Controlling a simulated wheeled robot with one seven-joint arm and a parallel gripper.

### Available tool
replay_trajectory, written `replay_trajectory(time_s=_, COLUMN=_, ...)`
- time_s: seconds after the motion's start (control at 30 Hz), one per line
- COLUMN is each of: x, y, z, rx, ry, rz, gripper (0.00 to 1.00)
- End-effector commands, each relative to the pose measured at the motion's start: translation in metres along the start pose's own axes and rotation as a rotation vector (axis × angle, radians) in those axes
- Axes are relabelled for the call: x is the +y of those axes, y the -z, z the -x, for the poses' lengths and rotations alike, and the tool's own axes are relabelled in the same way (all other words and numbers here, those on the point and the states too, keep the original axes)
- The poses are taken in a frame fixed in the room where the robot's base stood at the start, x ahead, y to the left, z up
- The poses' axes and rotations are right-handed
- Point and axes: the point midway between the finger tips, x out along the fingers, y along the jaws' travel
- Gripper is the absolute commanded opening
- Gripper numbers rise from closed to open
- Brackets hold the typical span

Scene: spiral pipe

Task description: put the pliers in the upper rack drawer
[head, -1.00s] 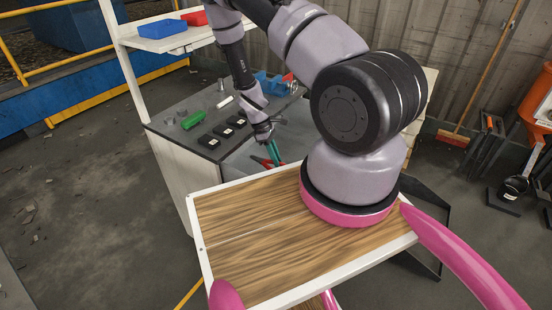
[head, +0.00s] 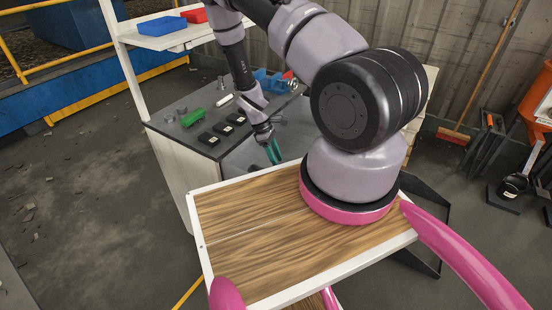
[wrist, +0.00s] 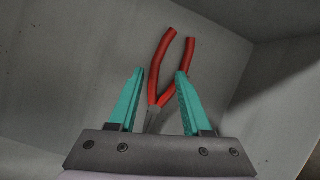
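The pliers (wrist: 168,62) have red handles and grey jaws. In the wrist view they lie in a grey, walled space that looks like an open drawer (wrist: 70,75), handles pointing away from me. My gripper (wrist: 155,72) is open, its teal fingers spread on either side of the pliers with gaps to them. The lower jaws are partly hidden by the gripper's body. In the head view my gripper (head: 274,152) points down over the grey drawer space (head: 243,156) at the bench front; the pliers are not visible there.
The bench top holds black boxes (head: 222,129), a green block (head: 192,117) and blue bins (head: 272,82). A shelf (head: 165,38) above carries a blue tray (head: 162,27) and a red tray (head: 194,16). A drawer wall (wrist: 272,75) stands close on the right in the wrist view.

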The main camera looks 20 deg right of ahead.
Motion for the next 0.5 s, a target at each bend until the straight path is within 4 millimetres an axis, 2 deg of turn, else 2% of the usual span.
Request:
replay_trajectory(time_s=0.13, x=-0.001, y=-0.002, z=0.005, rx=0.000, ry=-0.001, rz=-0.001, gripper=0.49)
replay_trajectory(time_s=0.23, x=-0.001, y=-0.004, z=0.019, rx=0.003, ry=-0.002, rz=0.000, gripper=0.49)
replay_trajectory(time_s=0.5, x=-0.001, y=-0.004, z=0.079, rx=0.004, ry=-0.002, rz=-0.001, gripper=0.49)
